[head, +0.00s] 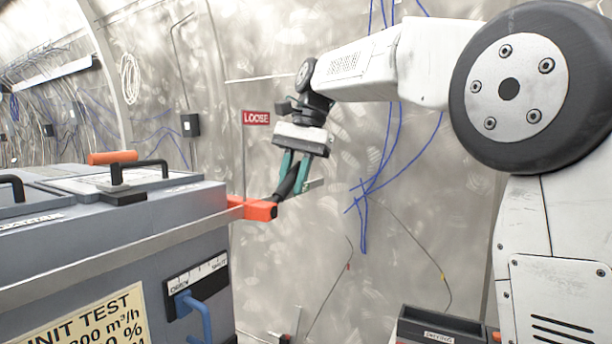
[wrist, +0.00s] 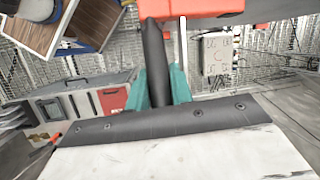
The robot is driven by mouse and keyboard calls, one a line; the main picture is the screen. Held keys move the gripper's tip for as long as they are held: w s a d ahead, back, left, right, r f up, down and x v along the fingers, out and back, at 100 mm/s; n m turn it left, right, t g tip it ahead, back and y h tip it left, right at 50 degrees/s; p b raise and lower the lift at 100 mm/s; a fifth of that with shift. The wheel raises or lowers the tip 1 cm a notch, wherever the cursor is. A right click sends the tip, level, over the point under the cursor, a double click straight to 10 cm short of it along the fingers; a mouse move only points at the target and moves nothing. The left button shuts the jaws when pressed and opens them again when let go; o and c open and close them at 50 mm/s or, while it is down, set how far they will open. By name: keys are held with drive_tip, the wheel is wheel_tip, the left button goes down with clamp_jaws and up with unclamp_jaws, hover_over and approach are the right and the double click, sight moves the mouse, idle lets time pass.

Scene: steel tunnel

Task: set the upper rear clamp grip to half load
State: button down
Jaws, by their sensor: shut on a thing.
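The orange clamp body (head: 258,210) sticks out from the right side of the grey housing in the head view. Its black grip (head: 283,190) rises from it, tilted up to the right. My gripper (head: 292,178) is shut on the black grip, with its teal fingers on either side of it. In the wrist view the black grip (wrist: 154,55) stands between the teal fingers (wrist: 158,92), below the orange clamp body (wrist: 205,8). A red LOOSE sign (head: 256,117) is on the wall behind. The fingers hide part of the grip.
The grey housing (head: 110,235) fills the left, with black lid handles (head: 140,165) and a second orange part (head: 112,157) on top. A blue lever (head: 197,310) is on its front. Blue cables (head: 365,190) hang behind. A dark bin (head: 440,328) stands lower right.

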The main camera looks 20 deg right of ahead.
sight(295, 168)
drive_tip(key=shift+r, duration=0.1)
drive_tip(key=c, duration=1.2)
unclamp_jaws()
drive_tip(key=shift+c, duration=0.2)
drive_tip(key=v, duration=0.7)
drive_tip(key=shift+w+d+r, duration=0.1)
drive_tip(key=shift+d+r, duration=0.05)
drive_tip(key=shift+r, duration=0.2)
drive_tip(key=s+d+f+n+t+h, duration=0.1)
drive_tip(key=s+d+f+n, duration=0.2)
drive_tip(key=s+f, duration=1.1)
drive_tip(key=s+d+f+n+t+h, duration=0.1)
drive_tip(key=s+f+n, duration=0.4)
drive_tip(key=s+f, duration=1)
drive_tip(key=s+d+h, duration=0.1)
drive_tip(key=s+d, duration=0.1)
drive_tip(key=s, duration=0.2)
drive_tip(key=shift+s+t+h, duration=0.25)
drive_tip(key=shift+t+h, duration=0.05)
